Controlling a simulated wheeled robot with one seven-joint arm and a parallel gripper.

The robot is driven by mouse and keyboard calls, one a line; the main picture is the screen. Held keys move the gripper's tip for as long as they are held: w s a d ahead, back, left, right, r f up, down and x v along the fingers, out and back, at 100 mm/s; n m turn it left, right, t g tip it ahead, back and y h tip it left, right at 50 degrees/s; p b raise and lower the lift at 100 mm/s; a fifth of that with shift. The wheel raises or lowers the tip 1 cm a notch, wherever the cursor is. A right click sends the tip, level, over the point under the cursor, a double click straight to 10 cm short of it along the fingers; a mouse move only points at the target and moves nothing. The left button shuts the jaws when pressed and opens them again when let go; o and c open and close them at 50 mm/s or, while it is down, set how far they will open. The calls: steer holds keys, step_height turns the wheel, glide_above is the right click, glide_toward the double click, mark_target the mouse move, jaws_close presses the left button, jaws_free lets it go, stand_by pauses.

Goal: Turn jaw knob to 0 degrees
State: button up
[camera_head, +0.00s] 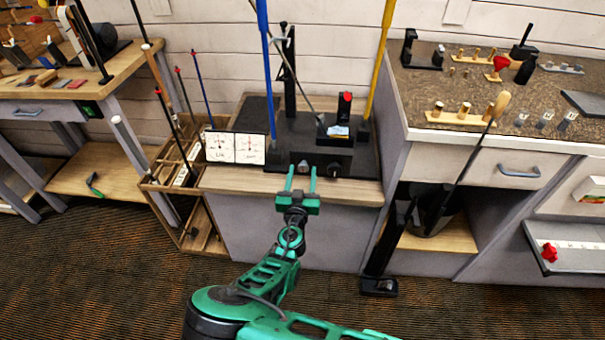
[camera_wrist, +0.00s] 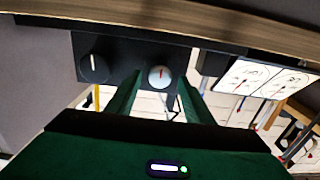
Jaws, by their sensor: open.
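A black machine (camera_head: 262,115) on the bench has two front knobs. The pale knob (camera_head: 303,166) is on the left in the head view; the black knob (camera_head: 335,170) is to its right. In the wrist view, which is upside down, the pale knob (camera_wrist: 160,76) has a red line, close to vertical, and the black knob (camera_wrist: 95,67) has a white line, also close to vertical. I cannot tell which is the jaw knob. My gripper (camera_head: 301,173) is open, with the pale knob showing between its fingertips (camera_wrist: 159,84). I cannot tell whether they touch it.
A white two-dial panel (camera_head: 235,148) stands left of the knobs. A blue pole (camera_head: 265,60) and a yellow pole (camera_head: 380,60) rise from the machine. A club rack (camera_head: 180,170) is at left, a drawer counter (camera_head: 470,140) at right. The floor in front is open.

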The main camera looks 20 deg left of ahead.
steer(key=shift+w, duration=0.2)
steer(key=c, duration=1)
